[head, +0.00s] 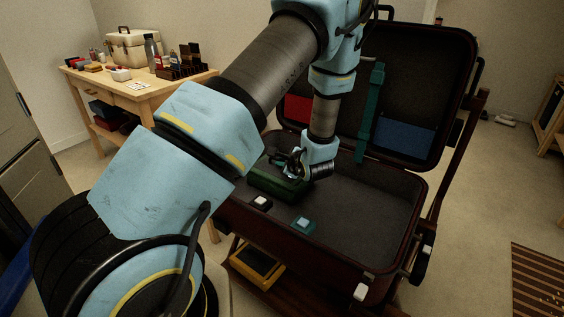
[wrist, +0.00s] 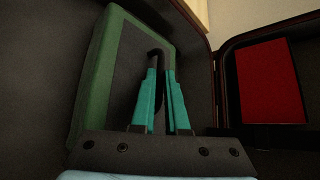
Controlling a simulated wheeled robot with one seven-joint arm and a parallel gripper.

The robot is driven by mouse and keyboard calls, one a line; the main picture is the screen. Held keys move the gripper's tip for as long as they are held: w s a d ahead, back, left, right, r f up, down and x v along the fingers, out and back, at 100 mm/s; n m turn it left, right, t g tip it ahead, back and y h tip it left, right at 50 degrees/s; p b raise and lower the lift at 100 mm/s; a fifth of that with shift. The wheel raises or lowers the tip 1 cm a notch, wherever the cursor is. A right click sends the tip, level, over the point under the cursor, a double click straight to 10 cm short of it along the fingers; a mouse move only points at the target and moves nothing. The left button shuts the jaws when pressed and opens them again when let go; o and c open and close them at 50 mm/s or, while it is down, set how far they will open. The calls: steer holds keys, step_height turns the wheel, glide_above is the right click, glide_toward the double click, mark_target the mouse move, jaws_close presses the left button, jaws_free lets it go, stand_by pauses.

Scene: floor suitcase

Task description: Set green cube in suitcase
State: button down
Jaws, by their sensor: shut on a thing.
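The open suitcase (head: 326,262) stands on a wooden stand, its lid (head: 425,70) leaning back. The green cube (head: 268,181) appears as a dark green box inside the suitcase base, at the back left. In the wrist view, it (wrist: 96,85) has green edges, a dark grey face and a curved black handle (wrist: 158,54). My gripper (wrist: 162,75), with teal fingers, is shut on this handle. In the head view my gripper (head: 292,168) is over the box and hides part of it. I cannot tell whether the box touches the suitcase floor.
The right of the base is clear. The lid holds red (head: 297,109) and blue (head: 405,138) panels and a teal strap (head: 370,112).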

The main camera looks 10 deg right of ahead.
steer(key=c, duration=0.8)
jaws_free()
steer(key=shift+c, duration=0.2)
steer(key=shift+f, duration=0.15)
steer(key=shift+s, duration=0.1)
